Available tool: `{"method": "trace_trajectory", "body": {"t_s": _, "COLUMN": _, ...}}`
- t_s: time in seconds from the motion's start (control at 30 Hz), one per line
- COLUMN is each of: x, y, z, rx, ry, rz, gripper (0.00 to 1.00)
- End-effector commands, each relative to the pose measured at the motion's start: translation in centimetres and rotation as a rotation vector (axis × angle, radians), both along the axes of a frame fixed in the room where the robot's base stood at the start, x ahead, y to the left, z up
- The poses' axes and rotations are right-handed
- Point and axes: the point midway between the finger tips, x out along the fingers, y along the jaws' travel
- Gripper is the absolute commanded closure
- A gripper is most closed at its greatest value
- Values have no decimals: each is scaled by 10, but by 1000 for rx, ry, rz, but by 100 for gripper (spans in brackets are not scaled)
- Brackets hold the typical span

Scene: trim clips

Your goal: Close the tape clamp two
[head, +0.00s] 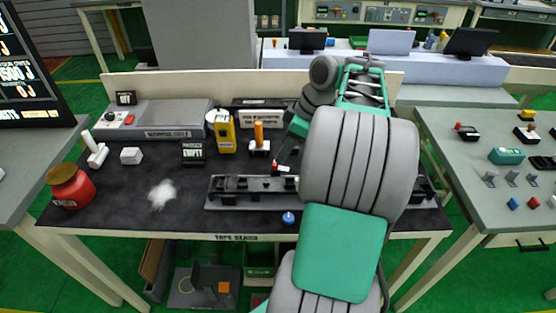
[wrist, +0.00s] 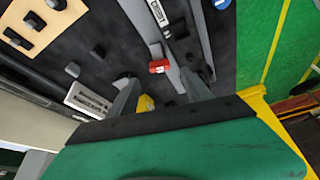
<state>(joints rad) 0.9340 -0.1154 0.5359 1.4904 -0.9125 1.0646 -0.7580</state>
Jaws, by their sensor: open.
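The clamp rail (head: 240,203) is a long grey strip with black clamp parts along the front of the dark table. My arm hides much of its right part. A small red block (head: 275,169) shows at the rail's back edge. In the wrist view, the red block (wrist: 159,67) lies ahead, between the lines of my two fingers, and the grey rail (wrist: 203,40) runs beside it. My gripper (wrist: 160,82) is open, with nothing between its fingers. In the head view my arm mostly hides it. I cannot tell which clamp is number two.
A blue knob (head: 288,218) stands in front of the rail. An orange-handled tool (head: 259,138) and a yellow bottle (head: 224,132) stand behind it. A red jar (head: 70,187) and white fluff (head: 162,194) are at the left. The dark tabletop between is partly clear.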

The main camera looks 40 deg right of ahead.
Motion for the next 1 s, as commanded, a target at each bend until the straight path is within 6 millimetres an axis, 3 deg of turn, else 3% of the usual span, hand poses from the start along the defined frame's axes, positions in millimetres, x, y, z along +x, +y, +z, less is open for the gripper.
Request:
{"method": "trace_trajectory", "body": {"t_s": 0.1, "x": 7, "y": 7, "z": -24, "rx": 2, "ry": 2, "rz": 0, "gripper": 42}}
{"method": "trace_trajectory", "body": {"t_s": 0.3, "x": 16, "y": 13, "z": -50, "rx": 0, "ry": 1, "rz": -2, "gripper": 42}}
{"method": "trace_trajectory", "body": {"t_s": 0.6, "x": 18, "y": 14, "z": -55, "rx": -1, "ry": 0, "rz": -6, "gripper": 42}}
{"method": "trace_trajectory", "body": {"t_s": 1.0, "x": 18, "y": 14, "z": -54, "rx": -1, "ry": 0, "rz": -6, "gripper": 75}}
